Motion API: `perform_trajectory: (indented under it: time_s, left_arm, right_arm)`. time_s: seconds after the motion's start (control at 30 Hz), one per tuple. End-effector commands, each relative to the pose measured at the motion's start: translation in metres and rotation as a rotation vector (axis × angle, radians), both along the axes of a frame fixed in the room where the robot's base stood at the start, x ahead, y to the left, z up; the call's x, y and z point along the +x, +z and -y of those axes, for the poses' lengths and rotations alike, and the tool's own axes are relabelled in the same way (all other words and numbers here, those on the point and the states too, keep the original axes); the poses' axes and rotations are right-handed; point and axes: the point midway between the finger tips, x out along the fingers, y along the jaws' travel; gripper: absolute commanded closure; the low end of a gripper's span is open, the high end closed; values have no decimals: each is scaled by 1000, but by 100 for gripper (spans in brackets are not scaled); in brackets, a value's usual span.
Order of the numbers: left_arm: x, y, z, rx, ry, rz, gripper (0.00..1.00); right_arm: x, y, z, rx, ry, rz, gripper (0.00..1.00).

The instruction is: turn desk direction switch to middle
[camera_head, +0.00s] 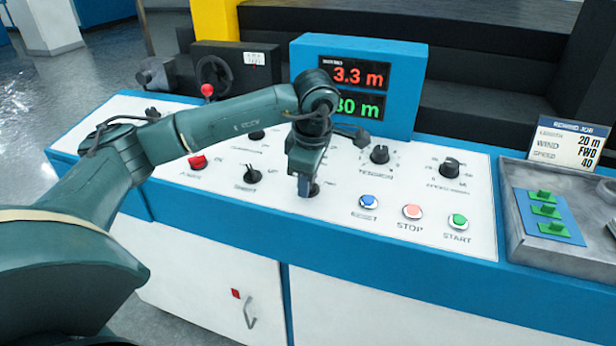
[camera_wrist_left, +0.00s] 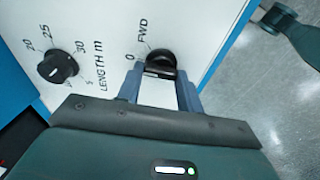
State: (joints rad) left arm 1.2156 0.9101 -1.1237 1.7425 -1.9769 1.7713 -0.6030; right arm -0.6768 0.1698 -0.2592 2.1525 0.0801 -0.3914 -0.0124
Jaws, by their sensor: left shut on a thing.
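The direction switch is a small black knob on the white panel, marked "FWD" and "0" in the left wrist view (camera_wrist_left: 161,60). My left gripper (camera_wrist_left: 161,88) is shut on this switch, with one grey finger on each side of it. In the head view my left gripper (camera_head: 306,188) points down onto the panel and hides much of the switch. The exact way the switch points is hard to tell.
Beside the switch is the length knob (camera_wrist_left: 57,67). Tension (camera_head: 380,154) and speed (camera_head: 449,168) knobs stand to the right, with blue (camera_head: 369,202), red stop (camera_head: 412,211) and green start (camera_head: 457,220) buttons nearer the front. The blue display box (camera_head: 408,90) rises behind. A grey tray (camera_head: 516,222) is at right.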

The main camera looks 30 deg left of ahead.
Motion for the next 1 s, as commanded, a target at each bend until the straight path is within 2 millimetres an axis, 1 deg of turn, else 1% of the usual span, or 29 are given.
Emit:
perform_trajectory:
  time_s: [0.1, 0.13, 0.4, 0.63, 0.73, 0.87, 1.0]
  left_arm:
    - [0, 1, 0, -2, 0, 3, 86]
    - [0, 1, 0, -2, 0, 3, 63]
    - [0, 1, 0, -1, 2, 2, 42]
    - [0, 1, 0, -1, 2, 1, 42]
    - [0, 7, 2, -2, 1, 3, 42]
    - [-2, 27, 5, -3, 1, 7, 42]
    - [-7, 58, 10, -2, 0, 7, 42]
  right_arm:
    - [-1, 0, 0, -1, 3, -1, 64]
    - [-1, 0, 0, -2, 4, -1, 64]
    - [-2, -3, 0, -7, 8, -6, 64]
    - [-2, -5, 0, -9, 9, -9, 64]
    - [-2, -5, 0, -8, 9, -9, 64]
    - [-2, -6, 0, -7, 8, -9, 64]
    - [-2, -6, 0, -4, 8, -7, 64]
